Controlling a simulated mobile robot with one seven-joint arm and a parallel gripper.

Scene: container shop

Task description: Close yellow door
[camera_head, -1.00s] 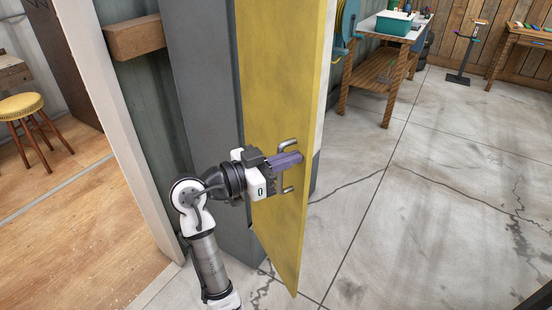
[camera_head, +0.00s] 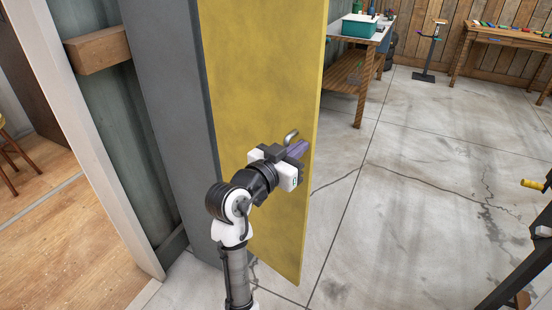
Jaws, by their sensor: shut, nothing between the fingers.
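The yellow door (camera_head: 258,90) stands open, its broad face turned towards me and its free edge on the right. A metal handle (camera_head: 291,136) sits near that free edge, mostly hidden behind my gripper. My gripper (camera_head: 298,149) is shut, with its purple fingers at the handle and nothing between them. I cannot tell whether the fingers touch the handle or the door face.
A grey frame post (camera_head: 170,90) stands left of the door, with a wooden block (camera_head: 100,48) beyond it. A workbench (camera_head: 345,73) with a teal bin (camera_head: 359,26) is behind. The concrete floor (camera_head: 400,200) on the right is mostly clear. A dark stand (camera_head: 525,255) is at the right edge.

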